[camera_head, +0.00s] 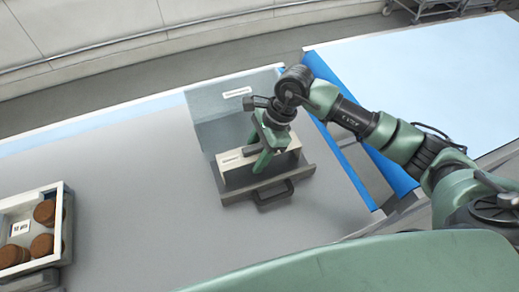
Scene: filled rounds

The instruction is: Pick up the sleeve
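A long cream box with a small label, which looks like the sleeve (236,175), lies in a dark grey drawer (302,183) with a black handle. The drawer stands out from a grey-blue cabinet (213,104) on the table. My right gripper (261,148) is over the box from above, its green fingers spread with one on the near side and one towards the far side. The gripper hides part of the box. I cannot tell whether the fingers touch it. My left gripper is not in view.
A white crate (65,217) with several brown rounds and a small label card stands at the left. The grey table (140,190) is clear between crate and drawer. A light blue table (440,75) with a blue edge lies at the right, across a gap.

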